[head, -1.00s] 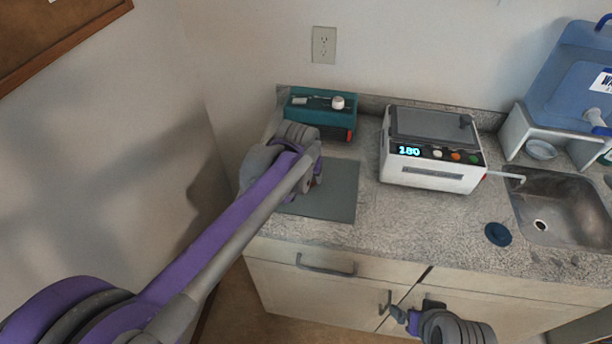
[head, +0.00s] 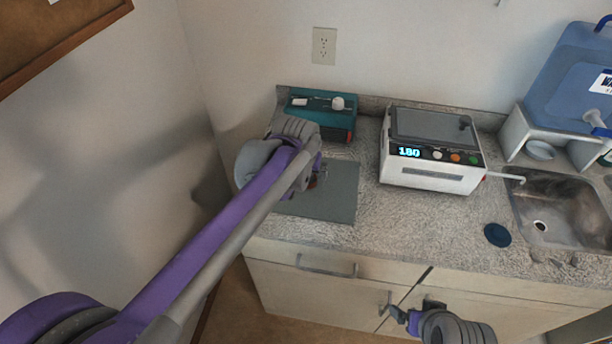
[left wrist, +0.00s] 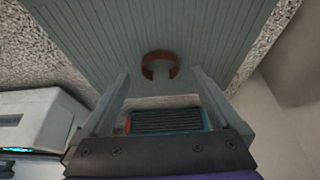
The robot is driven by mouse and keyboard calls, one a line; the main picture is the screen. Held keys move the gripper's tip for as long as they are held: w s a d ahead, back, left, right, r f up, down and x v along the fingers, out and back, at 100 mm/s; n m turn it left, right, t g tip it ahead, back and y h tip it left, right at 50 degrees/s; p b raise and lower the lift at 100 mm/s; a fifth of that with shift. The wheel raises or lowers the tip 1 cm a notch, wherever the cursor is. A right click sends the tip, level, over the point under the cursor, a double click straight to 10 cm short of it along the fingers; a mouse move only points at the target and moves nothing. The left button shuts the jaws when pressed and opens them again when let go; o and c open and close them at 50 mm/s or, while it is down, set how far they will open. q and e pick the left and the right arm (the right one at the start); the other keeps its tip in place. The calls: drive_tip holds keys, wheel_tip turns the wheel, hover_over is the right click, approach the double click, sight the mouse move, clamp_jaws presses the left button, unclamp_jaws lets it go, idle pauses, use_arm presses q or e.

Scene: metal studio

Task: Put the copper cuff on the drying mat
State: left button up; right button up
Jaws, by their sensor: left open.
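The copper cuff (left wrist: 160,65) is a reddish-brown open ring, resting on the grey-green ribbed drying mat (left wrist: 90,30) in the left wrist view. The mat also shows on the counter in the head view (head: 340,200), where my left arm partly covers it. My left gripper (left wrist: 158,78) is open, with its two fingers apart on either side of the cuff and no visible contact with it. In the head view my left gripper (head: 318,172) is over the mat's back part, and the cuff is mostly hidden. My right gripper (head: 406,318) is low in front of the cabinet, its jaws too small to judge.
A teal device (head: 322,113) stands behind the mat. A white machine with a lit display (head: 432,152) is right of it. Farther right are a dark blue disc (head: 497,235), a sink (head: 560,205) and a blue water container (head: 575,75). The wall is close on the left.

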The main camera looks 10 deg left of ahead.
use_arm(q)
drive_tip(key=v, duration=1)
drive_tip(key=s+a+f, duration=0.3)
drive_tip(key=s+f, duration=0.5)
drive_tip(key=s, duration=0.3)
drive_tip(key=s+a+f, duration=0.4)
drive_tip(key=s+f, duration=0.4)
drive_tip(key=s, duration=0.3)
drive_tip(key=shift+p, duration=0.35)
drive_tip(key=shift+w+r+t+p, duration=0.1)
drive_tip(key=shift+r+t+p, duration=0.05)
drive_tip(key=shift+r+p, duration=0.35)
drive_tip(key=shift+w+r+t+p, duration=0.15)
drive_tip(key=shift+r+p, duration=0.2)
drive_tip(key=shift+r, duration=0.25)
